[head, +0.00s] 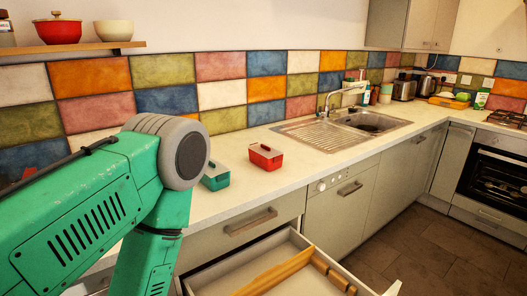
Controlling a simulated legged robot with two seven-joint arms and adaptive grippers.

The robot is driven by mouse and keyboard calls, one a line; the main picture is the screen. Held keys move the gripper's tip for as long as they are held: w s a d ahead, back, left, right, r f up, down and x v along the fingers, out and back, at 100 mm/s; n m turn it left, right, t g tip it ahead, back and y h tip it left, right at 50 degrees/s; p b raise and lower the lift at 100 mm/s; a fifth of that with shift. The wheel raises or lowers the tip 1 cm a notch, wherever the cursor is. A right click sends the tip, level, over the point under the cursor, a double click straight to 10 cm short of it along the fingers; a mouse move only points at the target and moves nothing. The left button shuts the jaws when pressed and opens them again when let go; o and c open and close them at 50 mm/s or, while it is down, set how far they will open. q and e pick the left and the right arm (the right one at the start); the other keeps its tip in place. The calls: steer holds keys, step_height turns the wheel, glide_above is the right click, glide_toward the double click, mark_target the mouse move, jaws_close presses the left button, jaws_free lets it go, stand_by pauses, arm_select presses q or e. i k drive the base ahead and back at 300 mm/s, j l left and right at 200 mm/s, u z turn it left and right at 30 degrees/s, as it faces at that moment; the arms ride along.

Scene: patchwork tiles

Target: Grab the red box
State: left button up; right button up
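My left arm's large green links fill the left of the head view, left of both boxes. My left gripper is out of frame below. My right gripper is not in view. Nothing is touching the red box.
An open drawer (292,242) with wooden pieces inside juts out below the counter. A sink (340,130) with a tap lies to the right of the red box.

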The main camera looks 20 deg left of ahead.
mark_target(268, 165)
steer(key=i+l+u, duration=0.3)
steer(key=i+l, duration=0.2)
steer(key=l, duration=0.15)
steer(key=i+l+u, duration=0.1)
steer(key=l, duration=0.3)
steer(key=i+l+u, duration=0.15)
steer(key=i+l, duration=0.15)
steer(key=i+l+u, duration=0.15)
steer(key=l, duration=0.2)
steer(key=i+l+u, duration=0.1)
steer(key=i+l, duration=0.15)
steer(key=i+l+u, duration=0.15)
steer(key=l, duration=0.3)
steer(key=i+l+u, duration=0.1)
steer(key=l, duration=0.3)
steer(key=i+l+u, duration=0.15)
steer(key=l, duration=0.25)
